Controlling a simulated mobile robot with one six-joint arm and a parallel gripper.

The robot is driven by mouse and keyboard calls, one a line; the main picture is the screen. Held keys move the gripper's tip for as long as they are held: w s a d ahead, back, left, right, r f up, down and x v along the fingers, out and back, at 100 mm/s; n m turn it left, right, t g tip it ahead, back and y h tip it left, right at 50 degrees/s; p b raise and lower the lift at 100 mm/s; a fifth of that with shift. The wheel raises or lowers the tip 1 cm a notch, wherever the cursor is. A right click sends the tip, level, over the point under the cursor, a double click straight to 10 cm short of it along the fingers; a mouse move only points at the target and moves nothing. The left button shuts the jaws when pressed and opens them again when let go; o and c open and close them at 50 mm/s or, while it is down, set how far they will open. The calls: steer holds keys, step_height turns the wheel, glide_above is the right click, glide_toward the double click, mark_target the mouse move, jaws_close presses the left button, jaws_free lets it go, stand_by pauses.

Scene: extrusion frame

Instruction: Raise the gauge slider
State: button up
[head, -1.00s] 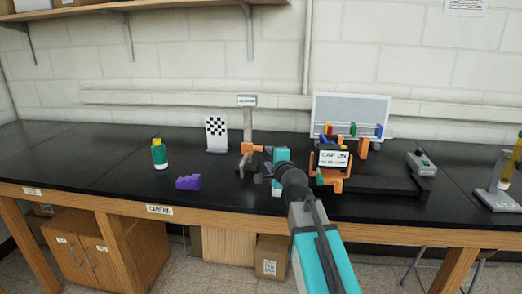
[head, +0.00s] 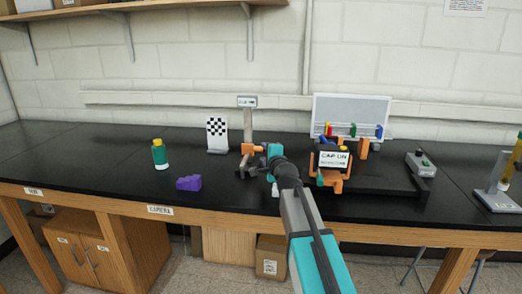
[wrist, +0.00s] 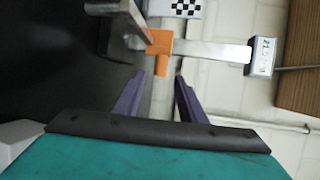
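The gauge is a pale upright post (head: 248,122) with a small label plate (head: 247,101) on top. In the wrist view, the post (wrist: 215,53) lies sideways, with its label plate (wrist: 262,57) at the right. The orange gauge slider (wrist: 160,44) sits low on the post, and its tab points towards my gripper. The slider (head: 247,148) also shows in the head view, just left of my teal gripper body. My gripper (wrist: 160,77) is open. Its two purple fingers stand apart on either side of the tab's end, with no clear contact visible.
A checkered board (head: 217,134), a green bottle with a yellow cap (head: 159,154) and a purple block (head: 189,183) stand left of the gauge. An orange fixture with a sign (head: 333,159) stands to the right.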

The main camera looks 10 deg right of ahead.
mark_target(261, 150)
steer(key=shift+w+a+f, duration=0.1)
steer(key=shift+w+f, duration=0.1)
steer(key=shift+w, duration=0.9)
steer(key=shift+w+a+f, duration=0.1)
steer(key=shift+w+f, duration=0.1)
steer(key=shift+w, duration=0.9)
steer(key=shift+w+a+f, duration=0.1)
steer(key=shift+w+f, duration=0.1)
steer(key=shift+w, duration=0.9)
jaws_close()
